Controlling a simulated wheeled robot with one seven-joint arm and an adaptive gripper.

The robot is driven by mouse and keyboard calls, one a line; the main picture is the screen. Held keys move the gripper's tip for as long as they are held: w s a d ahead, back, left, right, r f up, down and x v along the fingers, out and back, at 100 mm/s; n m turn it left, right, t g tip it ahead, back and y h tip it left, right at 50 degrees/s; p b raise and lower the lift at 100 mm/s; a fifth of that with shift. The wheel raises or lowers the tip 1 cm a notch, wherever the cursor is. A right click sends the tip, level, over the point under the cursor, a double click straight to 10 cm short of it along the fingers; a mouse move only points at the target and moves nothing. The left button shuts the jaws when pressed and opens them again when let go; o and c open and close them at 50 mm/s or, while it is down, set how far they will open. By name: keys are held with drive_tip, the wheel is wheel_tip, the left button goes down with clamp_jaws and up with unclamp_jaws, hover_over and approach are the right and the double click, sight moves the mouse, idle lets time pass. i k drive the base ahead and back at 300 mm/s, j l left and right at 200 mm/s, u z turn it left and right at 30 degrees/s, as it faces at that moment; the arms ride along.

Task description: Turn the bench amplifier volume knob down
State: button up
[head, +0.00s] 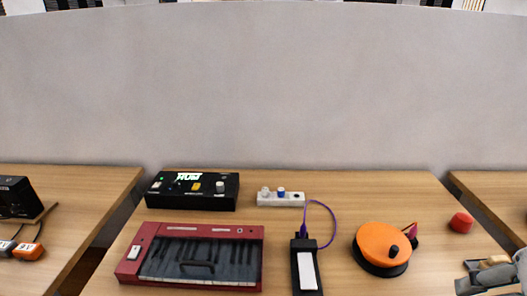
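A black box (178,202), which looks like the bench amplifier, stands at the back left of the table. Its top has a lit green-white display, an orange button and a grey round knob (220,187) near its right end. The knob's pointer is too small to read. My gripper (478,275) shows in part at the lower right edge, far to the right of the black box and apart from it. The rest of it is cut off by the frame, and I cannot tell whether its fingers are open.
A red keyboard (245,262) lies in front of the black box. A white strip with knobs (281,199) is to its right. A black pedal (307,275) with a purple cable, an orange round device (380,243) and a red knob (461,222) lie further right. Side tables flank gaps.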

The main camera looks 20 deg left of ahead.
sight(176, 186)
drive_tip(key=u, duration=1.2)
drive_tip(key=i+j, duration=0.2)
drive_tip(key=j, duration=0.15)
drive_tip(key=i+j, duration=0.15)
drive_tip(key=j, duration=0.15)
drive_tip(key=i+j+z, duration=0.1)
drive_tip(key=j, duration=0.25)
drive_tip(key=i+j, duration=0.4)
drive_tip(key=j, duration=0.3)
drive_tip(key=i+j+z, duration=0.1)
drive_tip(key=j, duration=0.25)
drive_tip(key=i, duration=0.05)
